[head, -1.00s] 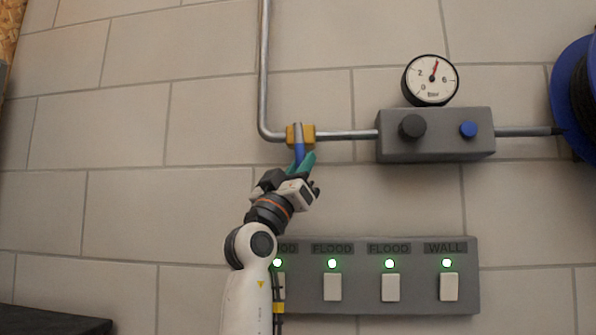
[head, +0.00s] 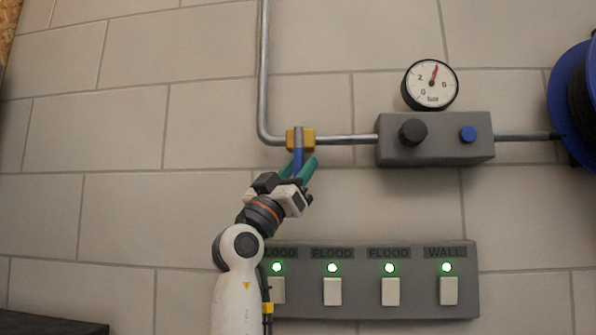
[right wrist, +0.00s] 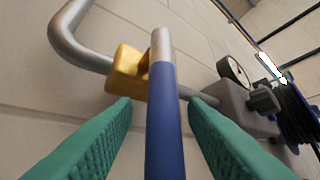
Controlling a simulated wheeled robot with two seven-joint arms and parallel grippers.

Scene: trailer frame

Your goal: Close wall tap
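The wall tap is a brass valve body (head: 309,139) on the horizontal metal pipe, with a lever (head: 298,158) that has a blue sleeve and a bare metal end at the valve. In the head view the lever points down, across the pipe. My right gripper (head: 302,166) is at the lever from below, with its teal fingers spread. In the right wrist view the blue lever (right wrist: 164,120) runs between the two fingers (right wrist: 160,105), with a visible gap on each side. The brass body (right wrist: 127,72) is just beyond the fingertips. My left gripper is not in view.
A grey regulator box (head: 436,150) with black and blue knobs and a round gauge (head: 430,84) sits right of the tap. A switch panel (head: 375,310) with green lights is below, near my right arm. A blue hose reel (head: 562,100) is at the far right.

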